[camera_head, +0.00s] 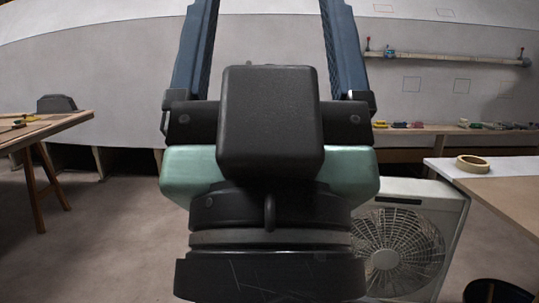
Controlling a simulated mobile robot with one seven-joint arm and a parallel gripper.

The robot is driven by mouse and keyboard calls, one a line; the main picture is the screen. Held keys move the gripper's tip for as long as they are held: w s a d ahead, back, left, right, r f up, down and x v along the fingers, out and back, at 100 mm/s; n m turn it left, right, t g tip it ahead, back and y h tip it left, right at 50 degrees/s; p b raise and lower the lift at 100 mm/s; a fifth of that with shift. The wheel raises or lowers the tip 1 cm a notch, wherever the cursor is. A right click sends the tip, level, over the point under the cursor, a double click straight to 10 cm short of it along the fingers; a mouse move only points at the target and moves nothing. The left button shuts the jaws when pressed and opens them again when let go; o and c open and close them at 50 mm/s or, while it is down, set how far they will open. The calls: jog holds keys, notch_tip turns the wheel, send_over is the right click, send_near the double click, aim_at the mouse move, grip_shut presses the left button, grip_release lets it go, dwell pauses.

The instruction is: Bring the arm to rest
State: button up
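My gripper (268,30) fills the middle of the camera_head view, very close to the camera. Its two long blue fingers point up the picture and stand wide apart. Their far ends run out of the top edge, so the tips are not seen. Between the visible parts of the fingers there is only the pale hull surface behind, and nothing is held there. The dark gripper body and mint-green housing below hide much of the middle of the scene.
A white box fan (405,245) stands right of my arm. A table (508,167) with a tape roll (481,163) is at right, above a dark bucket (497,292). A wooden trestle table (55,125) is at left. Open floor (100,240) lies at lower left.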

notch_tip(320, 180, up, 38)
jog(key=p, duration=3.7)
